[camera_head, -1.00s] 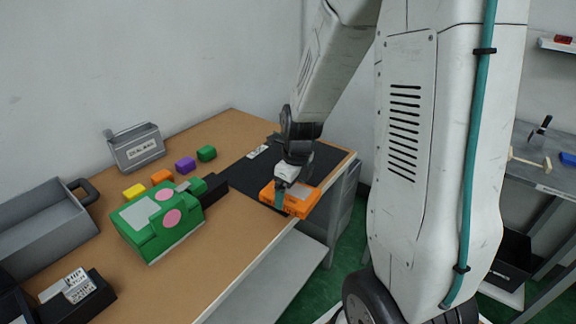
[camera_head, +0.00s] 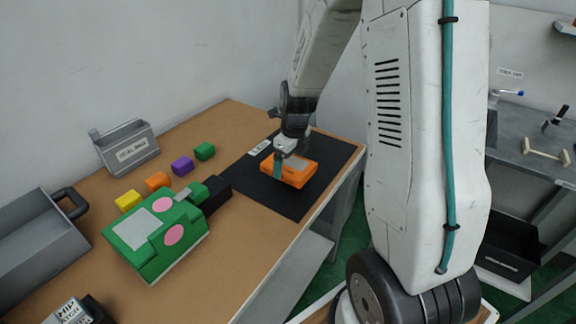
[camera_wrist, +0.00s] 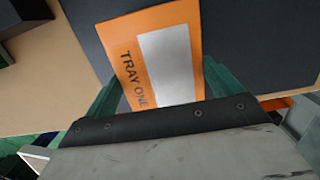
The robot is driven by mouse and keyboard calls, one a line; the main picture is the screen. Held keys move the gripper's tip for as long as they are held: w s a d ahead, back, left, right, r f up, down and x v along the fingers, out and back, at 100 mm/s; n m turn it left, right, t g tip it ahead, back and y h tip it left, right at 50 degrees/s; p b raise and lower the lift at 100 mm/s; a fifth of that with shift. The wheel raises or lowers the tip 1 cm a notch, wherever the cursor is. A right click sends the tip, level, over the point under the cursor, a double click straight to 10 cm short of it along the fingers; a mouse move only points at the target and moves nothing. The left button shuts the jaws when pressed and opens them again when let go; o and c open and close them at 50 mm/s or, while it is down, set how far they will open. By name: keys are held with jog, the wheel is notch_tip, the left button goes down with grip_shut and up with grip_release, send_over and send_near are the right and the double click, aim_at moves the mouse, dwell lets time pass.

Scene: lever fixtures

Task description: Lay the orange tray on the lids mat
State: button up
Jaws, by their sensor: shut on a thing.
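The orange tray (camera_head: 297,171) has a pale grey panel on top and reads "TRAY ONE" in the wrist view (camera_wrist: 128,48). My gripper (camera_head: 281,168) is shut on the tray's near edge, with teal fingers on either side of it in the wrist view (camera_wrist: 160,90). The tray is over the black mat (camera_head: 291,204), which lies at the table's far right end. A small white label (camera_head: 259,147) sits on the mat's back left part. I cannot tell whether the tray touches the mat.
A green boxy object with pink discs (camera_head: 160,238) and a dark end stands left of the mat. Small green (camera_head: 204,151), purple (camera_head: 182,166), orange (camera_head: 158,181) and yellow (camera_head: 128,200) blocks line up behind it. Grey bins (camera_head: 125,148) stand further left.

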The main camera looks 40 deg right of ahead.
aim_at(290, 163)
jog(key=shift+w+f, duration=0.2)
jog(key=shift+f, duration=1.6)
jog(key=shift+f, duration=0.15)
jog(key=o, duration=0.8)
jog(key=shift+o, duration=0.2)
